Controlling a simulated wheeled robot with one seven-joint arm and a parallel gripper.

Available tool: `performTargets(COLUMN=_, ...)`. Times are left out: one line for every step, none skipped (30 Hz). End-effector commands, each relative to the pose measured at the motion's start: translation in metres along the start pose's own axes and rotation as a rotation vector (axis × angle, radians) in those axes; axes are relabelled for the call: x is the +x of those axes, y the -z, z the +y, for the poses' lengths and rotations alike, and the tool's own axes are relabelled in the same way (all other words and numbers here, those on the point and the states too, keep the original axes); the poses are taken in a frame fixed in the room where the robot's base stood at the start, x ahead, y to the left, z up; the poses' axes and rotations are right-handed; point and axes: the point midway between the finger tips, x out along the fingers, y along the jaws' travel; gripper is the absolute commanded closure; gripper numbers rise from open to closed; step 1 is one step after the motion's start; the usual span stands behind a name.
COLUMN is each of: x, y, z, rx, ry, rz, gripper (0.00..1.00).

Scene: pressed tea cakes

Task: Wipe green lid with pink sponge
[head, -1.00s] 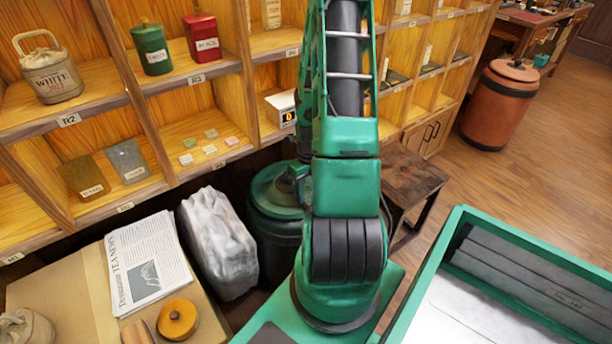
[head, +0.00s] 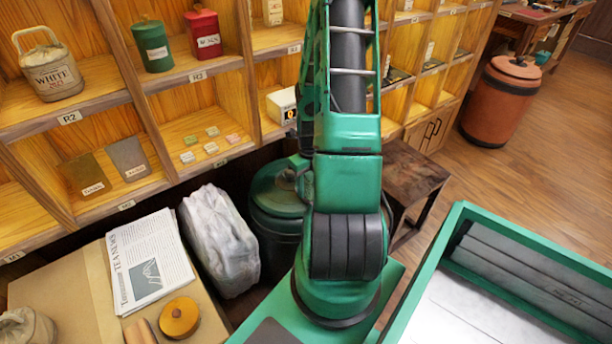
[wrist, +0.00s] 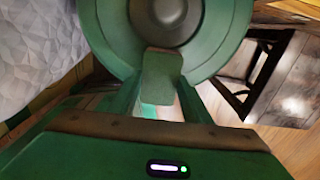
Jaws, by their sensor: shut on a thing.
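The green lid (head: 270,192), dark and round with a knob, tops a dark green drum on the floor behind my arm. In the wrist view the lid (wrist: 108,28) fills the top, its grey knob at the centre. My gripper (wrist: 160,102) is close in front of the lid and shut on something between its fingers. A small green block shows there, with a pale pinkish patch below it. I cannot tell how much of this is the pink sponge, or whether it touches the lid. In the head view my arm hides most of the gripper.
A pale wrapped bundle (head: 219,240) stands close left of the drum. A dark wooden stool (head: 413,170) is to its right. Shelves (head: 190,128) with tins rise behind. A newspaper (head: 148,262) and a round wooden piece (head: 179,318) lie on a box at front left.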

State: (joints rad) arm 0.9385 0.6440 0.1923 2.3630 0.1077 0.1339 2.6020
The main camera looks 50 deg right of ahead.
Motion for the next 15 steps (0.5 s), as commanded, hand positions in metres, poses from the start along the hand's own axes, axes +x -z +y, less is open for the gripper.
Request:
performTargets(x=0.001, y=0.002, z=0.001, rx=0.001, ry=-0.001, rz=0.001, gripper=0.77)
performTargets(x=-0.001, y=0.003, z=0.001, rx=0.003, ry=-0.001, rz=0.000, gripper=0.77)
performTargets(x=0.000, y=0.005, z=0.002, rx=0.005, ry=-0.002, rz=0.001, gripper=0.77)
performTargets(x=0.001, y=0.006, z=0.003, rx=0.007, ry=-0.002, rz=0.002, gripper=0.77)
performTargets(x=-0.002, y=0.005, z=0.002, rx=0.007, ry=-0.001, rz=-0.001, gripper=0.77)
performTargets(x=-0.008, y=0.004, z=0.001, rx=0.006, ry=0.001, rz=-0.002, gripper=0.77)
performTargets(x=-0.012, y=0.004, z=0.002, rx=0.005, ry=0.001, rz=-0.003, gripper=0.77)
performTargets(x=-0.015, y=0.004, z=0.003, rx=0.003, ry=0.001, rz=-0.002, gripper=0.77)
performTargets(x=-0.018, y=0.004, z=0.004, rx=0.002, ry=0.000, rz=-0.002, gripper=0.77)
performTargets(x=-0.021, y=0.004, z=0.005, rx=0.001, ry=0.000, rz=-0.001, gripper=0.77)
performTargets(x=-0.024, y=0.004, z=0.005, rx=0.000, ry=0.000, rz=-0.002, gripper=0.77)
performTargets(x=-0.027, y=0.004, z=0.006, rx=-0.001, ry=0.001, rz=-0.002, gripper=0.77)
performTargets(x=-0.030, y=0.003, z=0.006, rx=-0.001, ry=0.001, rz=-0.002, gripper=0.77)
performTargets(x=-0.033, y=0.003, z=0.006, rx=-0.001, ry=0.001, rz=-0.002, gripper=0.77)
performTargets(x=-0.036, y=0.003, z=0.006, rx=-0.002, ry=0.001, rz=-0.002, gripper=0.77)
